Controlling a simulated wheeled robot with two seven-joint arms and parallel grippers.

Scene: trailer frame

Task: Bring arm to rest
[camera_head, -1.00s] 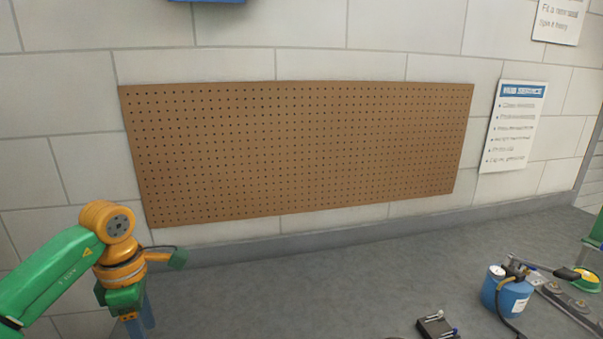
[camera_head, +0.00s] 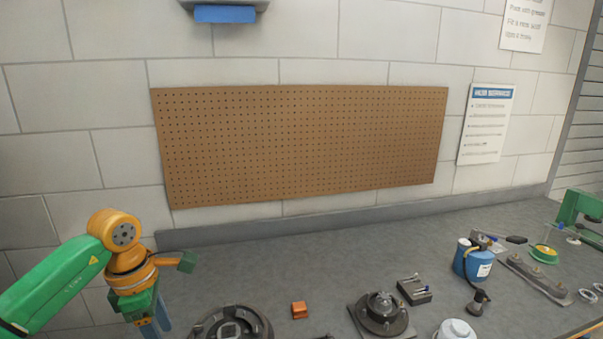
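My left arm comes in from the left edge, a green link leading to an orange wrist joint. My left gripper (camera_head: 152,322) hangs below the wrist at the lower left, and its blue-grey finger part runs to the bottom of the picture. Its fingertips are cut off or hidden, so I cannot tell whether it is open or shut. No held object shows. My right arm and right gripper are not in the picture.
The grey bench top (camera_head: 330,255) carries a dark round part (camera_head: 232,322), an orange block (camera_head: 299,310), a hub on a plate (camera_head: 382,312), a small dark tray (camera_head: 414,290), a blue canister (camera_head: 471,260) and a long metal bar (camera_head: 540,275). A pegboard (camera_head: 305,145) is on the wall.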

